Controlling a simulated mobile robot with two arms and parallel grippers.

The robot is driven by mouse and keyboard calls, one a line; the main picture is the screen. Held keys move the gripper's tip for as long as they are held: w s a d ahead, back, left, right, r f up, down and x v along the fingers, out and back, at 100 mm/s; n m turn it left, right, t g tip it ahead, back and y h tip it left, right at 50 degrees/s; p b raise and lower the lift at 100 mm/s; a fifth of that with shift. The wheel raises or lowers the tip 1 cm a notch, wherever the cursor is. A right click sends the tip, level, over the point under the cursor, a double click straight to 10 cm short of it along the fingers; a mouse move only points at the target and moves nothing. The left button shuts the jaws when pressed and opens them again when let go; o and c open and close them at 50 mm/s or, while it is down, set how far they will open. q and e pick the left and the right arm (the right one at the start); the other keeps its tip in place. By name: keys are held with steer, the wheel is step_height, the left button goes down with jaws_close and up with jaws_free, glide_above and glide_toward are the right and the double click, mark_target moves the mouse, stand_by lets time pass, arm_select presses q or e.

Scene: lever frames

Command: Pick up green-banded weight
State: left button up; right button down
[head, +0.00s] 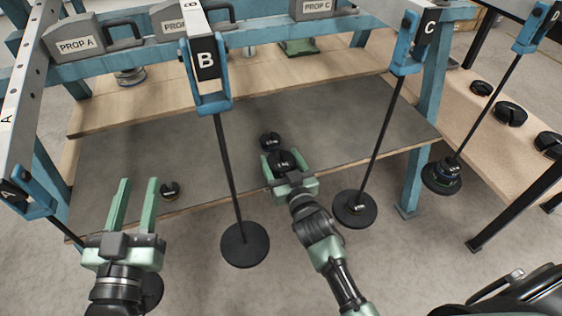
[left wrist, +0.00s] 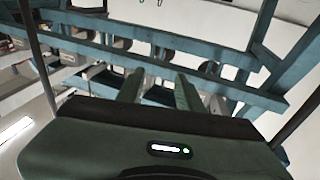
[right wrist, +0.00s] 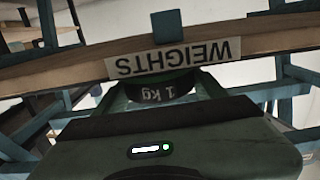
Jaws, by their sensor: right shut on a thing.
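My right gripper (head: 284,158) is shut on a black 1 kg weight (head: 281,162) at the front part of the grey mat. In the right wrist view this weight (right wrist: 155,93) shows between the fingers, its label upside down. My left gripper (head: 138,186) is open and empty, in front of the table at the left. In the left wrist view its fingers (left wrist: 158,90) are apart.
Prop boxes (head: 75,45) line the blue beam. Several black weights (head: 510,114) lie on the right table.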

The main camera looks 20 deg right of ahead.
steer(key=shift+r, duration=0.35)
